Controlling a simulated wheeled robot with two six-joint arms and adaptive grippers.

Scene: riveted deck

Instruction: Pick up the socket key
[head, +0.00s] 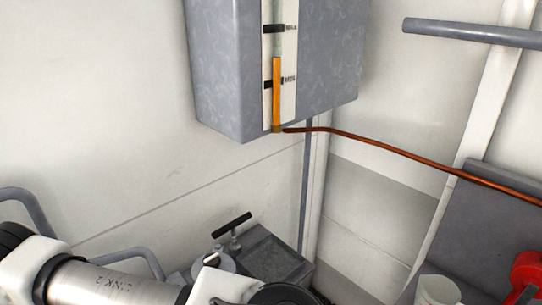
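A T-shaped tool with a black crossbar (232,225) and a short metal stem stands upright at the bottom centre of the head view, by a grey box. It looks like the socket key, but I cannot be sure. Its lower end is hard to make out near a round pale metal part. My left arm crosses the lower left and bottom of the view, in front of this area. Neither gripper is in view.
A grey tank (220,70) with an orange level gauge (276,90) hangs above. A copper pipe (400,152) runs right from it. A grey open box (270,258) sits below. Grey rails (140,252) stand left; a red part (526,272) is at lower right.

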